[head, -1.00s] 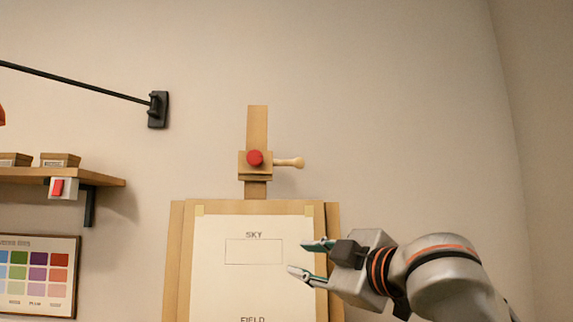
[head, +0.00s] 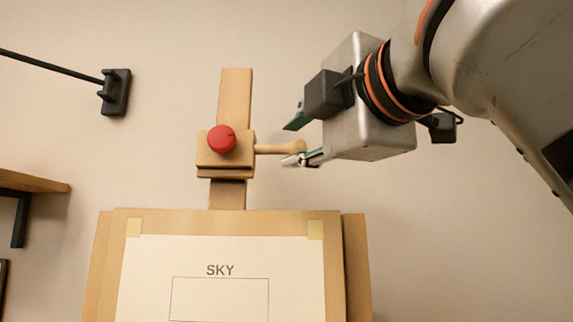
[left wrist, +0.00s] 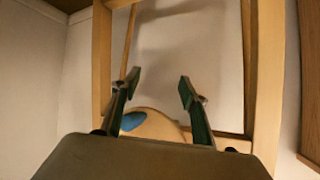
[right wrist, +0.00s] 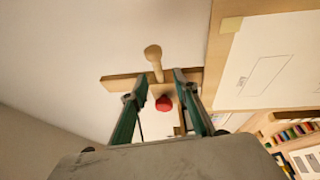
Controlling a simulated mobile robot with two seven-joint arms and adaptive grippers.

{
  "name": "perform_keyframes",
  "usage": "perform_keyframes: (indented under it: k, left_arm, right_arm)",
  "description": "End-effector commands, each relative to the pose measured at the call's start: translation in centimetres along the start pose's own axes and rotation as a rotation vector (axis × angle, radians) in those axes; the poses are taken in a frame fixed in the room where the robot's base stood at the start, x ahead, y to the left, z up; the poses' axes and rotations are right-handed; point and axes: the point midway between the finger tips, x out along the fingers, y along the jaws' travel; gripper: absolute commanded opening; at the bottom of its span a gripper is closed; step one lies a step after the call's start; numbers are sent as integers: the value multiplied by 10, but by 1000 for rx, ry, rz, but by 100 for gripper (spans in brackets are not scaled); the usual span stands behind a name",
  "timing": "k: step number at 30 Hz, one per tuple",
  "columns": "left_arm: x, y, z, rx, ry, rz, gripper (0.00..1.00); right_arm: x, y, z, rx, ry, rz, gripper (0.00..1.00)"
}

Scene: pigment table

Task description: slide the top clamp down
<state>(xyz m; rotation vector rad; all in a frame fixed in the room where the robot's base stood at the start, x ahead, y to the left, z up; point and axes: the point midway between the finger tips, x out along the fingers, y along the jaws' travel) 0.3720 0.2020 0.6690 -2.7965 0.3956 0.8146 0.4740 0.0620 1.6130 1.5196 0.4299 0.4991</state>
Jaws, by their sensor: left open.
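The top clamp (head: 212,150) is a wooden block with a red knob (head: 221,138) on its front and a peg handle (head: 278,148) pointing right. It sits on the upright wooden mast (head: 235,95), with a gap between it and the board's top edge. My right gripper (head: 299,144) is open at the handle's rounded end. In the right wrist view the handle (right wrist: 153,60) and red knob (right wrist: 163,103) show between its spread fingers (right wrist: 158,82); contact cannot be told. My left gripper (left wrist: 158,85) is open and empty, seen only in the left wrist view.
The easel board (head: 355,250) holds a taped paper (head: 150,270) marked SKY below the clamp. A wall shelf (head: 35,182) and a black wall bracket (head: 115,92) are at left. In the left wrist view, wooden legs (left wrist: 102,60) stand around my left gripper.

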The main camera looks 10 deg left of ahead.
Motion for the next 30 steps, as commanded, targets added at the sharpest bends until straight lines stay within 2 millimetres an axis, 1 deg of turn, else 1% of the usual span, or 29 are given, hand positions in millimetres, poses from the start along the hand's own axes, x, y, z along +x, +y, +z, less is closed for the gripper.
perform_keyframes:
  k: [4,7,11,15,18,21,25,30]
  left_arm:
    - [-2,2,6,-1,-12,3,44]
    - [-4,3,8,-2,-19,5,44]
    - [-7,4,8,-2,-27,7,44]
    - [-11,3,2,-2,-25,6,44]
    - [-12,2,-3,-2,-20,5,44]
    - [-13,1,-8,-1,-15,4,44]
    - [-13,0,-12,-1,-8,3,44]
    - [-12,0,-13,-1,-6,2,44]
  right_arm:
    - [0,2,-2,-5,0,2,29]
    - [8,3,-1,-3,0,1,29]
    - [27,2,-2,-2,0,-1,29]
    - [49,3,-2,-1,1,-1,29]
    - [62,3,-1,-2,0,0,29]
    - [71,3,-1,-2,0,1,29]
    - [76,2,-1,-4,-1,2,29]
    - [77,2,0,-4,-1,3,29]
